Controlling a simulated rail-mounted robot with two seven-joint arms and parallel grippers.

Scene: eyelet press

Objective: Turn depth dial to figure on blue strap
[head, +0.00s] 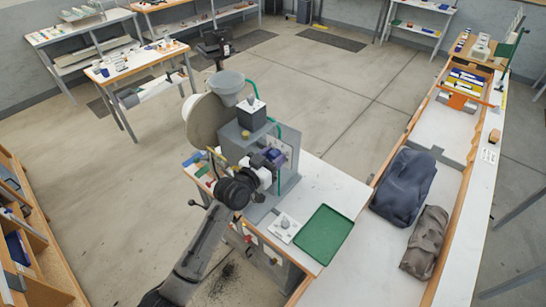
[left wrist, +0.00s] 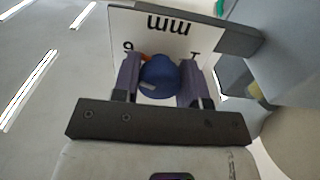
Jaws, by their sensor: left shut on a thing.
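My left gripper (head: 274,158) is at the front of the grey eyelet press (head: 287,172). In the left wrist view its two purple-grey fingers (left wrist: 160,82) are shut on the round blue depth dial (left wrist: 160,76), one on each side. A pale mark shows on the dial. Behind the dial is a white scale plate (left wrist: 180,42) with "mm" upside down, a 6 or 9 on the left and a 1 on the right. A small orange-red bit shows at the dial's upper left. Other figures are hidden. I cannot make out a blue strap or its figure. My right gripper is not in view.
A green tray (head: 322,235) and a white plate with a grey knob (head: 284,228) lie on the press table. On the long bench to the right are a dark blue bag (head: 404,186) and a grey-brown bag (head: 426,243). Open floor lies behind the press.

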